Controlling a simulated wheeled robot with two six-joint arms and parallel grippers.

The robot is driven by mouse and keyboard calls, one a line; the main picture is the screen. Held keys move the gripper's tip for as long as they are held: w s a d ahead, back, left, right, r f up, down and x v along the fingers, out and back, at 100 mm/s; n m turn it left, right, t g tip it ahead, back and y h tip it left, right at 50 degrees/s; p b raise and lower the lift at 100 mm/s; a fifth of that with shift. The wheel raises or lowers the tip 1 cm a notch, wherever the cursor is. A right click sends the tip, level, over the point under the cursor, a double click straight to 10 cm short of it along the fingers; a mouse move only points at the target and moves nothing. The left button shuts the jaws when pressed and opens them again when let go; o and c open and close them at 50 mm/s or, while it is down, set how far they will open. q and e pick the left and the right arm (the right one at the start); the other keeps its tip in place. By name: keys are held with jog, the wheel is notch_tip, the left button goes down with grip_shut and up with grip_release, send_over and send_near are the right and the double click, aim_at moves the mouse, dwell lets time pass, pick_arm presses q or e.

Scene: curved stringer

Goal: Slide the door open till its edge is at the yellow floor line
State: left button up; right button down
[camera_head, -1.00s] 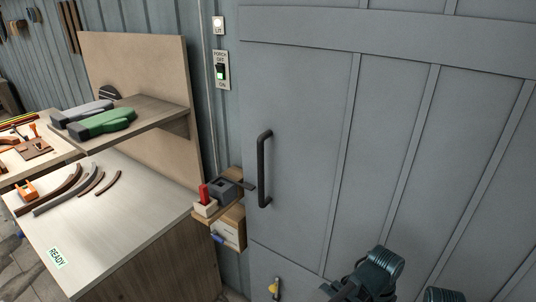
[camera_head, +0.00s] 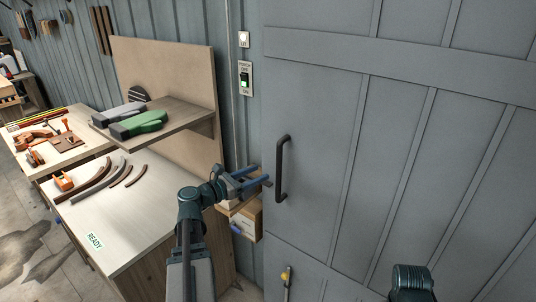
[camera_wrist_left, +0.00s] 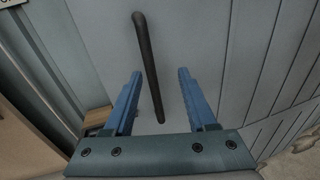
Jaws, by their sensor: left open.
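The grey panelled door (camera_head: 330,130) fills the right of the head view and looks shut against the wall at its left edge. Its dark vertical bar handle (camera_head: 281,168) is near that edge. My left gripper (camera_head: 263,175) is open and empty, just left of the handle. In the left wrist view the handle (camera_wrist_left: 150,60) shows between the blue fingers of my left gripper (camera_wrist_left: 158,75), slanting slightly; whether it is within the jaws' depth I cannot tell. The yellow floor line is not in view. My right gripper is not in view.
A workbench (camera_head: 130,225) with curved strips and a READY label stands left. A small wall shelf with a box (camera_head: 245,222) is below my left gripper. A yellow-knobbed bolt (camera_head: 286,275) is low on the door.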

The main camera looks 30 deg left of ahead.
aim_at(280, 155)
pick_arm(q)
jog(key=shift+n+t+y, duration=0.3)
jog(key=shift+n+y, duration=0.1)
jog(key=shift+n, duration=0.3)
jog(key=x, duration=0.4)
jog(key=a+x, duration=0.1)
jog(key=x, duration=0.3)
jog(key=r+x, duration=0.1)
jog(key=x, duration=0.3)
jog(key=shift+w+a, duration=0.35)
jog(key=shift+c, duration=0.2)
grip_shut()
dwell(0.4)
